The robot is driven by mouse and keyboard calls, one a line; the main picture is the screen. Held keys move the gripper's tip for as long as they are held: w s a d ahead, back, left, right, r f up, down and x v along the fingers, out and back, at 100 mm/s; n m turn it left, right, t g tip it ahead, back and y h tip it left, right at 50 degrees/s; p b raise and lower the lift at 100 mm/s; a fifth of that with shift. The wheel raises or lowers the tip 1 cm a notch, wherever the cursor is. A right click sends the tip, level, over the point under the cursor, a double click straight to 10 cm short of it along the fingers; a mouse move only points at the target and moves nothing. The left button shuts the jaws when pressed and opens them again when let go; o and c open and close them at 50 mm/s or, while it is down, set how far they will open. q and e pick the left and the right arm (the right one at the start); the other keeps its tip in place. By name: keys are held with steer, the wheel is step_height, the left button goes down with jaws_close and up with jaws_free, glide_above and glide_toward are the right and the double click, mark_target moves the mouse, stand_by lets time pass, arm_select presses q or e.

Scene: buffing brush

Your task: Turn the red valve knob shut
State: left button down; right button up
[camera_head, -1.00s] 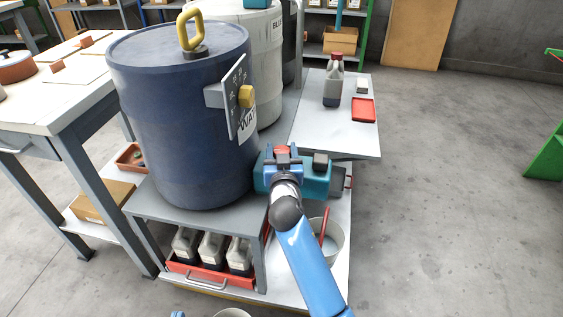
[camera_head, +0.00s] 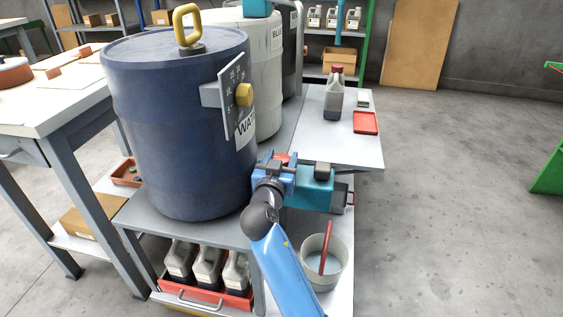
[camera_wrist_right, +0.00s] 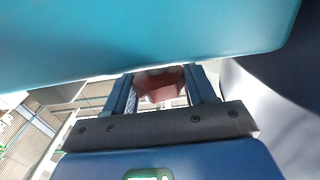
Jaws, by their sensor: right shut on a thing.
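The red valve knob (camera_head: 280,157) shows only as a small red patch at the tip of my right gripper (camera_head: 278,166), beside a teal body (camera_head: 316,188). In the right wrist view, the two fingers of my right gripper (camera_wrist_right: 162,82) stand on either side of the red knob (camera_wrist_right: 160,91) and are shut on it. Most of the knob is hidden by the gripper in the head view. The teal body (camera_wrist_right: 150,30) fills the top of the wrist view, close to the fingers. My left gripper is out of view.
A blue drum (camera_head: 180,130) with a yellow dial (camera_head: 244,95) stands left of my right gripper. A bucket (camera_head: 335,276) with a red handle stands right of my arm. A jug (camera_head: 334,100) and red tray (camera_head: 366,123) rest on the shelf behind.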

steer(key=o, duration=0.9)
steer(key=shift+o, duration=0.2)
steer(key=shift+s, duration=0.1)
steer(key=p+v, duration=0.3)
steer(key=v, duration=0.7)
steer(key=shift+s+p, duration=0.3)
steer(key=shift+p, duration=0.05)
steer(key=shift+a, duration=0.1)
